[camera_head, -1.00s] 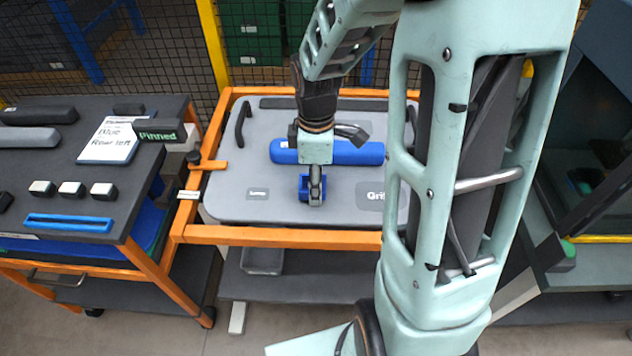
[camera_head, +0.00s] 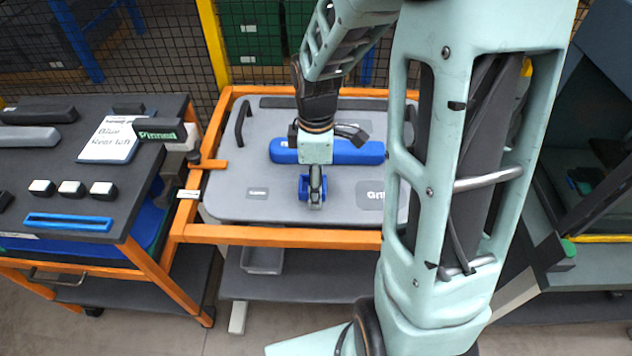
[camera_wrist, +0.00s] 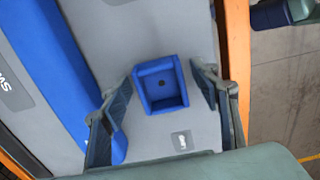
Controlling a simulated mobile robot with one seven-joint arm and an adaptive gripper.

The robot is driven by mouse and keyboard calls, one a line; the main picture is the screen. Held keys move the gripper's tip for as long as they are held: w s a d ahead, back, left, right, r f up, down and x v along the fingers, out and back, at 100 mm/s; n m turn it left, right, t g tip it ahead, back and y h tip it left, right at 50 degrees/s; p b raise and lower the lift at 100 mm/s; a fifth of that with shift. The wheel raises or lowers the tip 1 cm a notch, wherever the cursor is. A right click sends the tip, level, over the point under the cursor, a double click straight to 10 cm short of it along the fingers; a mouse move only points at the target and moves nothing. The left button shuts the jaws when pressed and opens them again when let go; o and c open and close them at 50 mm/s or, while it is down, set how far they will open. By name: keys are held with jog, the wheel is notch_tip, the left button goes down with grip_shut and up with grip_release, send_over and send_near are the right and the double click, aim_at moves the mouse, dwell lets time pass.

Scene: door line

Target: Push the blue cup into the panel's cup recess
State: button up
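My gripper (camera_wrist: 161,79) is open, one finger on each side of the cup, with a visible gap on both sides. In the head view the cup (camera_head: 303,188) is partly hidden behind my gripper (camera_head: 315,198), over the lower middle of the panel (camera_head: 235,180).
A long blue bar (camera_head: 370,152) lies on the panel above the cup. An orange frame (camera_head: 270,237) surrounds the panel, with an orange clamp (camera_head: 208,164) at its left. A dark cart (camera_head: 60,165) with a handwritten card (camera_head: 110,140) stands at the left.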

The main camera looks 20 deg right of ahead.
notch_tip(320, 180, up, 12)
dwell(0.7)
jog(key=shift+p, duration=0.4)
jog(key=c, duration=0.4)
jog(key=shift+a+p, duration=0.2)
jog(key=shift+p, duration=0.2)
jog(key=c, duration=0.3)
jog(key=shift+w+a+f, duration=0.1)
jog(key=shift+a+f, duration=0.15)
jog(key=shift+f, duration=0.15)
jog(key=shift+c, duration=1.3)
jog(key=shift+d+f+b, duration=0.1)
jog(key=shift+f+b, duration=0.5)
jog(key=shift+b, duration=0.15)
jog(key=c, duration=0.5)
notch_tip(320, 180, down, 7)
jog(key=b, duration=0.5)
jog(key=shift+r, duration=0.2)
grip_shut()
jog(key=shift+f+b, duration=1.25)
jog(key=shift+f, duration=0.65)
jog(key=shift+r, duration=0.15)
